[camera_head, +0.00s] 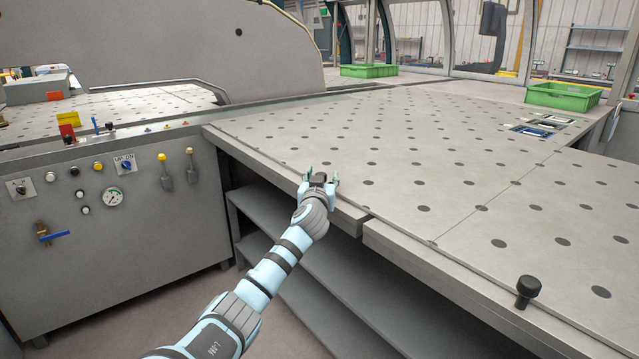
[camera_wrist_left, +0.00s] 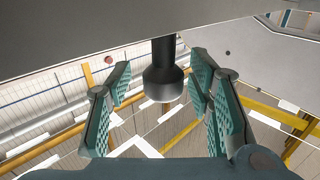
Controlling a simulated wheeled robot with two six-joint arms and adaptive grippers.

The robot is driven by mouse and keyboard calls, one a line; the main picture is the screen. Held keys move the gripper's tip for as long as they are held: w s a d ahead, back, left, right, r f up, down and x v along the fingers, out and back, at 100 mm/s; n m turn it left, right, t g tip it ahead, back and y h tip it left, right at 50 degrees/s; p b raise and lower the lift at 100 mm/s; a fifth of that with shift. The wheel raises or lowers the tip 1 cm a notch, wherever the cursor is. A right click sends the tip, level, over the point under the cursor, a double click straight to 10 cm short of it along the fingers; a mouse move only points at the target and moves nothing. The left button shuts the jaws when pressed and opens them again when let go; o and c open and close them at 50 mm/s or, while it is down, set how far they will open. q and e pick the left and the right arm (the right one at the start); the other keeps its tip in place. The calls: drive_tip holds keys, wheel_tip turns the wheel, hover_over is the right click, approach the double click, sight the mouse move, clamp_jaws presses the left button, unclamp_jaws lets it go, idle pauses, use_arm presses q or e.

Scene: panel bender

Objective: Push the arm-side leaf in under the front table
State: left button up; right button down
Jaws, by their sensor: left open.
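The front table (camera_head: 400,130) is a grey top with dark round holes. Along its front edge lie two narrow leaves with a gap between them: a left leaf (camera_head: 262,158) and a right leaf (camera_head: 462,272). My left gripper (camera_head: 320,181) is at the front edge of the left leaf, close to the gap. Its fingers stand apart. In the left wrist view a black knob (camera_wrist_left: 166,84) is between the open fingers, with space visible on both sides. A second black knob (camera_head: 528,288) stands on the right leaf. My right gripper is not in view.
Grey shelves (camera_head: 300,255) are under the table, below my left arm. A control cabinet (camera_head: 110,215) with buttons and a gauge stands at the left. Green crates (camera_head: 563,95) sit at the back. The tabletop's middle is clear.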

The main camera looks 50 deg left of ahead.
use_arm(q)
drive_tip(key=v, duration=1.1)
drive_tip(key=shift+d, duration=0.25)
drive_tip(key=shift+s, duration=0.1)
